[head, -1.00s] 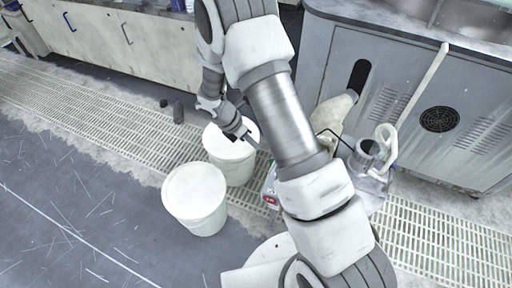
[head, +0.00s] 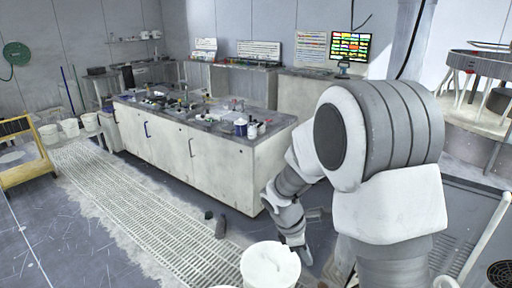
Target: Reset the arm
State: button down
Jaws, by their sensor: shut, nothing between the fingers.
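My arm fills the right middle of the head view, with its large white and grey joint close to the camera. Its far end bends down to my gripper (head: 301,257), which is small and partly seen just right of and above a white bucket (head: 262,268). The gripper is shut and I see nothing held in it. Whether it touches the bucket I cannot tell.
A long white cabinet bench (head: 190,150) with a cluttered top stands beyond the arm. A floor grating (head: 120,205) runs along it. Small dark objects (head: 220,227) lie on the floor. A yellow cart (head: 28,168) stands at left; the left floor is open.

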jog(key=s+d+r+m+t+y, duration=0.1)
jog(key=s+r+m, duration=0.3)
jog(key=r, duration=0.3)
jog(key=s+d+r+m+t+y, duration=0.1)
jog(key=s+r+m, duration=0.3)
jog(key=r, duration=0.4)
jog(key=s+r+m+t+y, duration=0.1)
jog(key=s+r+m, duration=0.2)
jog(key=s, duration=0.3)
jog(key=s+a+r+m+t+y+p, duration=0.1)
jog(key=s+r+m+t, duration=0.1)
jog(key=s+r+m, duration=0.2)
jog(key=shift+s+a+m, duration=0.15)
jog(key=shift+s+m, duration=0.75)
jog(key=shift+s, duration=0.4)
jog(key=shift+r, duration=0.1)
